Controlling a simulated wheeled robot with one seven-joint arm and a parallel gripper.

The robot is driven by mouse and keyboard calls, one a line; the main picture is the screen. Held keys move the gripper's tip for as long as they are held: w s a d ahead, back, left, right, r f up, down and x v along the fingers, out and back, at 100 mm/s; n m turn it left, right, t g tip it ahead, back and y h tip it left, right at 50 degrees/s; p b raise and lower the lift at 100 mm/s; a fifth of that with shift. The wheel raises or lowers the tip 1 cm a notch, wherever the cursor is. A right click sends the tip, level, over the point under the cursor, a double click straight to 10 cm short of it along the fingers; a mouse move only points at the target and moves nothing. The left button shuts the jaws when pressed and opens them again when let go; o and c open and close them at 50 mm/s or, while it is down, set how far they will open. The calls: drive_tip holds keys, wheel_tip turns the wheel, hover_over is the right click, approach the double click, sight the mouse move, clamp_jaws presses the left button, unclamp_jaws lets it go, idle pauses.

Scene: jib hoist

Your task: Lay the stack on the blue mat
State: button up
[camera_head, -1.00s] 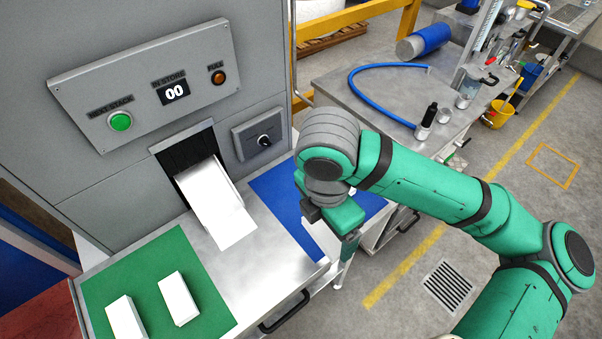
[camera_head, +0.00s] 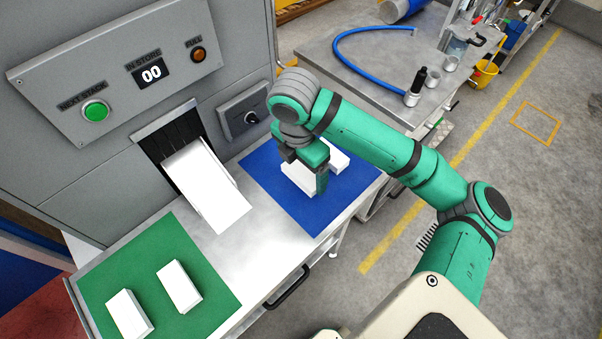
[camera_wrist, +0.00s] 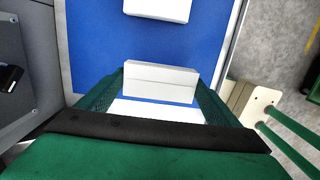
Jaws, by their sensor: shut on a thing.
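The blue mat (camera_head: 318,218) lies on the right part of the metal counter. My gripper (camera_head: 318,188) is over the mat, shut on a white stack (camera_head: 298,180). In the wrist view this held stack (camera_wrist: 160,83) sits between the two fingers. Whether it touches the mat I cannot tell. Another white stack (camera_head: 335,155) lies on the mat behind my gripper; it also shows at the top of the wrist view (camera_wrist: 158,8), apart from the held one.
A green mat (camera_head: 153,265) at the counter's left front carries two white stacks (camera_head: 178,287). A white chute (camera_head: 210,190) slopes out of the grey machine between the mats. The display (camera_head: 152,72) reads 00. A bench with a blue hose (camera_head: 345,62) stands behind.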

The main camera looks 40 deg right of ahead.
sight(301, 175)
drive_tip(key=shift+w+d+f, duration=0.2)
drive_tip(key=shift+w+f, duration=0.2)
drive_tip(key=shift+f, duration=0.15)
drive_tip(key=shift+w+d+f, duration=0.15)
drive_tip(key=shift+w+f, duration=0.25)
drive_tip(key=shift+f, duration=0.1)
drive_tip(key=shift+w+f, duration=0.1)
drive_tip(key=shift+f, duration=1.45)
drive_tip(key=shift+f, duration=0.1)
drive_tip(key=shift+f, duration=0.15)
drive_tip(key=o, duration=1.1)
drive_tip(key=r, duration=0.8)
drive_tip(key=a+r, duration=0.1)
drive_tip(key=r, duration=0.3)
drive_tip(key=shift+r, duration=0.2)
